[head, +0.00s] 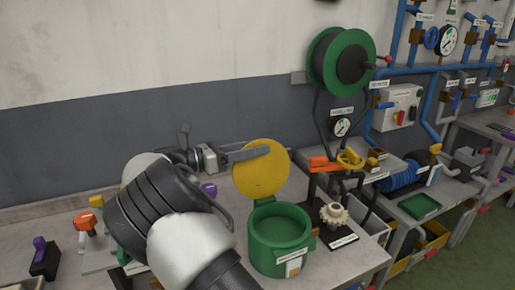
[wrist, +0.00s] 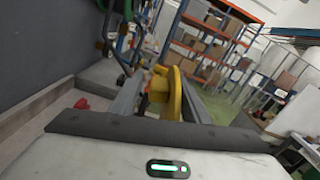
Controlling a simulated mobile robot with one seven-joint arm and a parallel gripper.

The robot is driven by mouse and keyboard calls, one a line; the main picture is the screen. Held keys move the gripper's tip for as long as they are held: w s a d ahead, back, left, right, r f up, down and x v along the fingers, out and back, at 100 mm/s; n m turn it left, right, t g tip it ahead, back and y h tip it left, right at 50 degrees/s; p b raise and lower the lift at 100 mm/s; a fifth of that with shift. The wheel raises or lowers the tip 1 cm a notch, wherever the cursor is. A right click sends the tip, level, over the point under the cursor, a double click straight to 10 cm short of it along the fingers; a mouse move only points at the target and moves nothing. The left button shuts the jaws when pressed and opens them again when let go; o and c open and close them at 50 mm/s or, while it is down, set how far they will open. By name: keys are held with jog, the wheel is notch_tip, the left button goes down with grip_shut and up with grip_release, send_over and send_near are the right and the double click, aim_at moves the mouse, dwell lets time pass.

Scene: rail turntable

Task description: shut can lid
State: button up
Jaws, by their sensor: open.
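The green can (head: 280,238) stands on the workbench with its mouth open upward. Its round yellow lid (head: 261,175) stands nearly upright, raised at the back of the can. My gripper (head: 262,150) reaches in from the left at the upper part of the lid. In the wrist view the lid (wrist: 174,95) shows almost edge-on between the two separated fingers of my gripper (wrist: 158,90). Whether a finger touches the lid I cannot tell. The lid hides part of the gripper in the head view.
A pale gear (head: 334,215) sits right of the can. Orange-handled (head: 84,222) and purple-handled (head: 39,245) items stand at left. The wall is close behind my arm.

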jog(key=shift+x, duration=0.75)
grip_shut()
jog(key=s+d+m+p, duration=0.1)
jog(key=s+d+m, duration=0.1)
jog(key=s, duration=0.4)
jog(key=shift+d+r+m+p, duration=0.25)
jog(key=shift+r+m+p, duration=0.2)
jog(key=shift+m, duration=0.15)
grip_release()
